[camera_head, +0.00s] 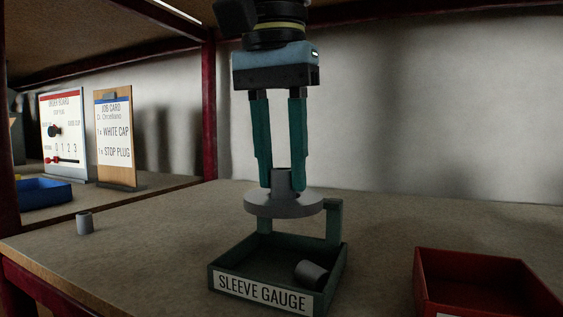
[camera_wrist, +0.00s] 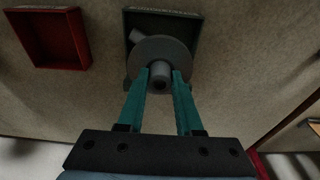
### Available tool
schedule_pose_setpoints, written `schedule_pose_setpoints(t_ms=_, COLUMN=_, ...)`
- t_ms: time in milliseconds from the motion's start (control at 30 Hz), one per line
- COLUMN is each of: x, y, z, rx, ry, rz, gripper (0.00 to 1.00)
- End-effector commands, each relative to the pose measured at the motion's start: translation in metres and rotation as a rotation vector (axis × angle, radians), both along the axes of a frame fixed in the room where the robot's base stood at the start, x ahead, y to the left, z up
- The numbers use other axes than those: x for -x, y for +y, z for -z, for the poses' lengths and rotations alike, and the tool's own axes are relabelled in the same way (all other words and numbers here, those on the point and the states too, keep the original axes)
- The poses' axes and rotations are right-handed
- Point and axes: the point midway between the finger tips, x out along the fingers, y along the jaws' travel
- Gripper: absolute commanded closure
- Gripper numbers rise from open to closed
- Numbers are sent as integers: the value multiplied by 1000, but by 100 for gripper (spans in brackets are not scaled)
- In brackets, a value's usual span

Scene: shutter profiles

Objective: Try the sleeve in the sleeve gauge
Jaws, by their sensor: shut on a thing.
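My gripper (camera_head: 280,186) points straight down, its two green fingers shut on a grey sleeve (camera_head: 281,181). The sleeve stands upright at the middle of the grey disc of the sleeve gauge (camera_head: 260,207). I cannot tell whether its lower end is in the disc's hole or only on top. In the wrist view the sleeve (camera_wrist: 160,70) sits between the fingertips (camera_wrist: 160,78) over the disc (camera_wrist: 150,47), its dark bore facing the camera. A second grey sleeve (camera_head: 311,274) lies tilted in that tray.
Another grey sleeve (camera_head: 84,223) stands on the table at left. A red tray (camera_head: 440,262) is at right, also in the wrist view (camera_wrist: 46,66). A blue tray (camera_head: 45,190), a job card (camera_head: 115,135) and an order board (camera_head: 62,130) stand back left. Bare table surrounds the gauge.

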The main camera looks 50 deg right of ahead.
Motion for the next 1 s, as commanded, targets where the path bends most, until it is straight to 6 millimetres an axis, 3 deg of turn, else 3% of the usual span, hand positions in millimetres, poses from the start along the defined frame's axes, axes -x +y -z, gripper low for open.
schedule_pose_setpoints(t_ms=100, x=0, y=0, z=0, rx=0, ry=0, rz=0, gripper=100)
schedule_pose_setpoints(t_ms=133, x=0, y=0, z=0, rx=0, ry=0, rz=0, gripper=65)
schedule_pose_setpoints(t_ms=433, x=0, y=0, z=0, rx=0, ry=0, rz=0, gripper=31)
schedule_pose_setpoints(t_ms=767, x=0, y=0, z=-1, rx=0, ry=0, rz=0, gripper=31)
schedule_pose_setpoints(t_ms=1000, x=-4, y=-5, z=-14, rx=0, ry=0, rz=-1, gripper=31)
